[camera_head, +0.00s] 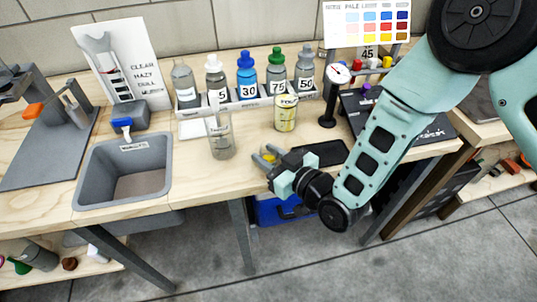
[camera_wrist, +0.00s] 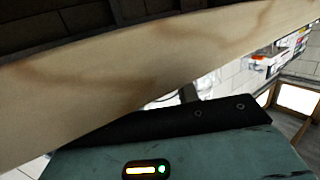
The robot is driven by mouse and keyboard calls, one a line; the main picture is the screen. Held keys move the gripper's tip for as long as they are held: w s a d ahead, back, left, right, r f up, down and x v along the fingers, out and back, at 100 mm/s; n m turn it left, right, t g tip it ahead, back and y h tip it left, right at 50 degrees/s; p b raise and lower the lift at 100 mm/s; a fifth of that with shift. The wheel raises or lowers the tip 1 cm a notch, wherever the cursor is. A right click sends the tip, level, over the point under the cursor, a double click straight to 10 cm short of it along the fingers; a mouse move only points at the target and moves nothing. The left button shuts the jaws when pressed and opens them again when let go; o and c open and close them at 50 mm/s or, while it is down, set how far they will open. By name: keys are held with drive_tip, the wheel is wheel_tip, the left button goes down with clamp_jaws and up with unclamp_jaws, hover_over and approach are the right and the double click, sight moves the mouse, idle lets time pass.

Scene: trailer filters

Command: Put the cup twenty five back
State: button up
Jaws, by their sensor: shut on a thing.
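My gripper (camera_head: 266,157) is low at the front edge of the bench in the head view. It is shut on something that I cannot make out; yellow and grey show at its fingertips. A clear cup or bottle (camera_head: 221,140) stands upright on the bench, to the left of my gripper and apart from it. A yellowish cup with a label (camera_head: 286,114) stands behind my gripper. I cannot read a 25 on any cup. A rack (camera_head: 248,104) at the back holds several bottles, with readable labels 5, 30, 75 and 50.
A grey basin (camera_head: 168,172) is set in the bench (camera_head: 75,150) at left. The bench's wooden edge (camera_wrist: 190,55) fills much of the wrist view, very close.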

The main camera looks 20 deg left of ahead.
drive_tip(key=shift+f, duration=0.2)
drive_tip(key=o, duration=1)
drive_tip(key=shift+o, duration=0.2)
drive_tip(key=shift+r, duration=0.15)
drive_tip(key=shift+r, duration=0.2)
drive_tip(key=b+v, duration=0.1)
drive_tip(key=v, duration=1.1)
drive_tip(key=shift+b, duration=0.4)
